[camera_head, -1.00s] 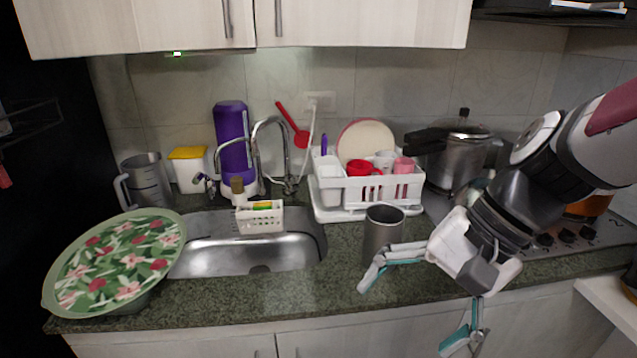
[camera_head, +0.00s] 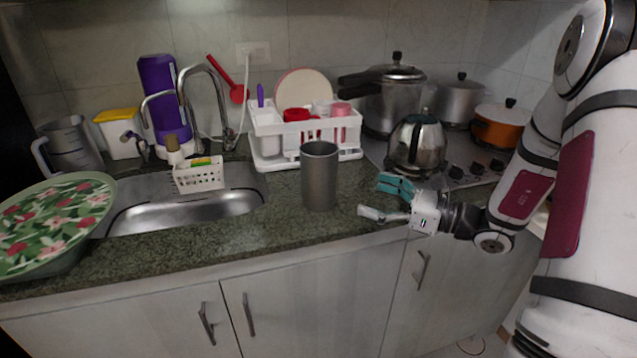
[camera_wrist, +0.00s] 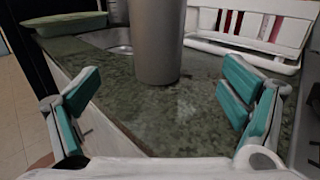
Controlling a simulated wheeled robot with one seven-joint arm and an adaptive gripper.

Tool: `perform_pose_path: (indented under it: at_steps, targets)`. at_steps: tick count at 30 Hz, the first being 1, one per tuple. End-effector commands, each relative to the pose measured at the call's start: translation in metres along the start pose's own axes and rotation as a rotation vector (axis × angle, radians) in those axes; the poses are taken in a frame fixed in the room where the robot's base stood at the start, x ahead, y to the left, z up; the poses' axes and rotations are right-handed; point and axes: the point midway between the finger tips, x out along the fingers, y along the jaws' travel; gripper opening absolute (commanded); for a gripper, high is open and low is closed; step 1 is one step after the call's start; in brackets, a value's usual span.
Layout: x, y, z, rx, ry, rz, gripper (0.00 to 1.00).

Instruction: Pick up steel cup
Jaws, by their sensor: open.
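The steel cup (camera_head: 319,178) is a tall grey cylinder standing upright on the green stone counter, between the sink and the stove. In the wrist view the cup (camera_wrist: 156,45) stands ahead, between and beyond the two fingers, its top cut off by the frame. My gripper (camera_head: 378,199) is just right of the cup in the head view, low over the counter's front part. Its teal-padded fingers are spread wide and empty. In the wrist view my gripper (camera_wrist: 160,112) shows one finger on each side, with bare counter between them. Nothing touches the cup.
A white dish rack (camera_head: 268,148) with cups stands behind the cup. A kettle (camera_head: 416,145) and pots are at the right on the stove. The sink (camera_head: 225,208) and a floral tray (camera_head: 50,215) are at the left. The counter just in front of the cup is clear.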

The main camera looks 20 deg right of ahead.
Motion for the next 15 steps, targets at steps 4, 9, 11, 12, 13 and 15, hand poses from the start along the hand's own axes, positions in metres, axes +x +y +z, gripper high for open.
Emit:
perform_pose_path:
  at_steps: [4,9,11,12,13,15]
  targets:
    - [0.023,0.001,0.0,0.001,-0.001,0.003,0.92]
    - [0.055,0.001,0.0,-0.001,-0.001,0.004,0.92]
    - [0.065,0.001,0.0,-0.001,-0.001,0.004,0.92]
    - [0.07,0.001,0.0,-0.001,0.0,0.003,0.92]
    - [0.074,0.001,0.0,-0.001,0.0,0.003,0.92]
    - [0.079,0.001,0.0,-0.001,0.0,0.003,0.92]
